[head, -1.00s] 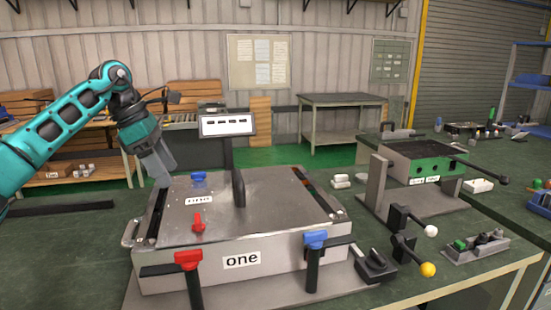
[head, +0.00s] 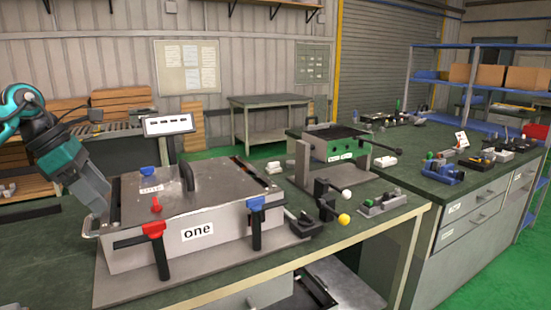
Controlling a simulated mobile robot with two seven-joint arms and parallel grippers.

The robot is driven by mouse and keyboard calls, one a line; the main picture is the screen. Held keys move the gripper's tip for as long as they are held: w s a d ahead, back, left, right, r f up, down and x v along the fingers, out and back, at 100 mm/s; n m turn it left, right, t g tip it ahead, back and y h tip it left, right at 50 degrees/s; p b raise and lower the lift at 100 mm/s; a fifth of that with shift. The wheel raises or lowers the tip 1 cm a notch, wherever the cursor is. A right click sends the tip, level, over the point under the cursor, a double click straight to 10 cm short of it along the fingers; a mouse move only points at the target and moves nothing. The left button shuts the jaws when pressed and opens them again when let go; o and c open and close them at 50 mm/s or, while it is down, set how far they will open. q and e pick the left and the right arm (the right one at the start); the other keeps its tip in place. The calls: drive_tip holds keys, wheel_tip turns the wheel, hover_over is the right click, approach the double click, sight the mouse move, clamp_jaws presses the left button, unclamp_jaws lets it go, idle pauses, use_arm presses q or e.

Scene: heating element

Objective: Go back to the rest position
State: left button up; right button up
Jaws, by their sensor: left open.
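My right gripper is not in view.
A display (head: 168,125) stands behind the box. Another bench with drawers (head: 474,221) stands at the right. Green floor is free beyond it.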

use_arm(q)
drive_tip(key=s+d+f+n+t+h, duration=0.15)
drive_tip(key=d+f+n+h, duration=0.25)
drive_tip(key=d, duration=0.5)
drive_tip(key=d+f+n+t+h, duration=0.3)
drive_tip(key=d+f+n+h, duration=0.2)
drive_tip(key=d, duration=0.5)
drive_tip(key=s+d+f+n+t+h, duration=0.15)
drive_tip(key=d+f+n+h, duration=0.25)
drive_tip(key=d, duration=0.5)
drive_tip(key=s+a+f+n+t+y, duration=0.1)
drive_tip(key=s+a+f+n+y, duration=0.3)
drive_tip(key=n, duration=1.2)
drive_tip(key=s+a+f+n+t+y, duration=0.1)
drive_tip(key=s+a+f+n+y, duration=0.4)
drive_tip(key=s+f+n+y, duration=0.6)
drive_tip(key=s+f+n, duration=0.4)
drive_tip(key=f+n, duration=0.1)
drive_tip(key=f, duration=0.5)
drive_tip(key=shift+s+f+y, duration=0.2)
drive_tip(key=shift+s+y, duration=0.2)
